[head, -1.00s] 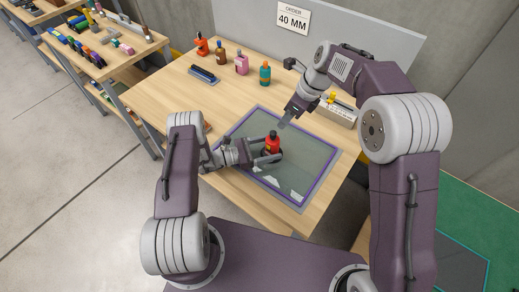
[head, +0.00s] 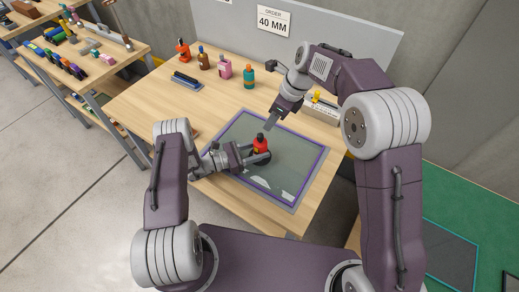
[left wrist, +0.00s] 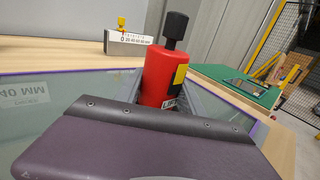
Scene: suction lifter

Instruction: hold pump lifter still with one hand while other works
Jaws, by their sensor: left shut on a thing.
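The pump lifter (head: 261,146) is a red cylinder with a black knob, upright on a glass pane (head: 229,141) with a purple border. In the left wrist view the lifter (left wrist: 160,82) also shows a yellow label and its black pump knob (left wrist: 175,28). My left gripper (head: 257,158) is shut around the lifter's lower part, low over the pane. The lifter's base is hidden behind the gripper in the left wrist view. My right gripper (head: 269,124) hangs just above and behind the lifter, apart from it. Its finger gap cannot be made out.
A gauge block (head: 323,108) with a scale stands at the back right. Several bottles, among them a teal one (head: 248,77), stand along the back edge near a dark blue tool (head: 186,81). An order sign (head: 273,20) reads 40 MM.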

